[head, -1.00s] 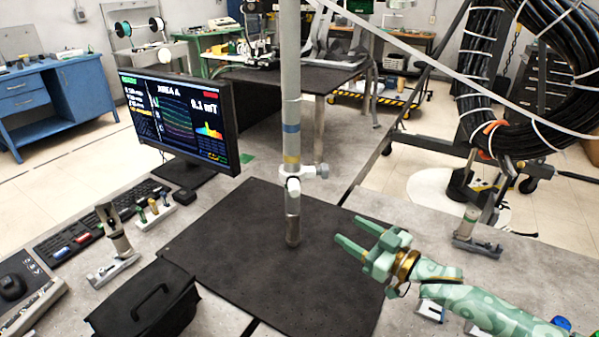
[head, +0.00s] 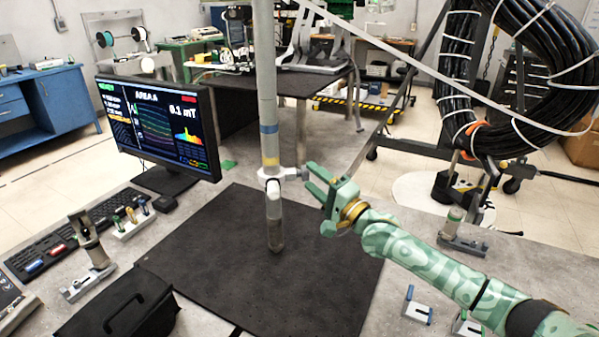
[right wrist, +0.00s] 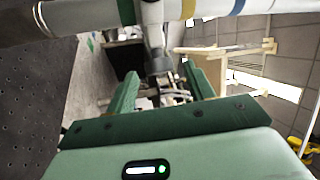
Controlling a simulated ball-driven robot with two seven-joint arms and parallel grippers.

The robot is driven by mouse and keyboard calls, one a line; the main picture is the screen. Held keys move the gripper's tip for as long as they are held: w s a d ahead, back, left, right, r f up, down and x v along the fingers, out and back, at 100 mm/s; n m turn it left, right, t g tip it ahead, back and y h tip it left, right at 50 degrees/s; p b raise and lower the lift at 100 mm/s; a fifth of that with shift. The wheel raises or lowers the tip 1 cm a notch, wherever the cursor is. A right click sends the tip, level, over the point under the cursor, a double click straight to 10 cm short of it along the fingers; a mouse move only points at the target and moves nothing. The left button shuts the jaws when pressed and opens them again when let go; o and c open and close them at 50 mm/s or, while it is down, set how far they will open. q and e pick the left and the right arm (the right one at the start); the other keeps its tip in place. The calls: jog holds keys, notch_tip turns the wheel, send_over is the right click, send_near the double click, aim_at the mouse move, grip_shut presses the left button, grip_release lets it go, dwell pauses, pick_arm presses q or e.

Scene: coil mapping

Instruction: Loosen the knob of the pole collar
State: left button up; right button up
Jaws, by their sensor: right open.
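A pale grey pole (head: 266,95) with blue and yellow bands stands upright over the dark mat. A light collar (head: 268,174) is around its lower part, with a knob (head: 298,175) jutting out to the right. In the right wrist view the pole (right wrist: 90,17) runs across the top, and the knob (right wrist: 157,58) points down from it toward the space between my fingers. My right gripper (head: 311,179) is open and empty, just right of the knob, with its fingers pointing at it. Its fingers also show in the right wrist view (right wrist: 158,84). My left gripper is out of view.
A dark mat (head: 225,275) covers the table middle. A monitor (head: 155,125), keyboard (head: 75,232) and black case (head: 118,310) are on the left. A small clamp stand (head: 462,241) is at right. A large cable coil (head: 455,75) hangs behind.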

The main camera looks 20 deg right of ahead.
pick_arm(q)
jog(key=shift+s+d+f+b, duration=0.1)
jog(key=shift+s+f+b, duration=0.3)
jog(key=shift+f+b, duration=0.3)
pick_arm(e)
jog(key=x, duration=0.5)
jog(key=shift+w, duration=0.2)
jog(key=shift+c, duration=0.3)
jog(key=c, duration=0.9)
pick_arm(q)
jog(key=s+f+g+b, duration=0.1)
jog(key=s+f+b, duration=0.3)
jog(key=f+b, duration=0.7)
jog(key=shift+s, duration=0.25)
pick_arm(e)
jog(key=shift+s+a+r+n+t+y, duration=0.1)
jog(key=shift+n+t+y, duration=0.35)
jog(key=shift+n+y, duration=0.75)
jog(key=shift+s+r+n+t+y, duration=0.15)
jog(key=shift+n+t+y, duration=0.25)
jog(key=shift+n+y, duration=0.8)
jog(key=shift+s+r+n+t+y, duration=0.1)
jog(key=shift+n+t+y, duration=0.35)
jog(key=shift+n+y, duration=0.75)
pick_arm(q)
jog(key=shift+b, duration=0.3)
pick_arm(e)
jog(key=shift+n, duration=0.3)
jog(key=shift+r, duration=0.1)
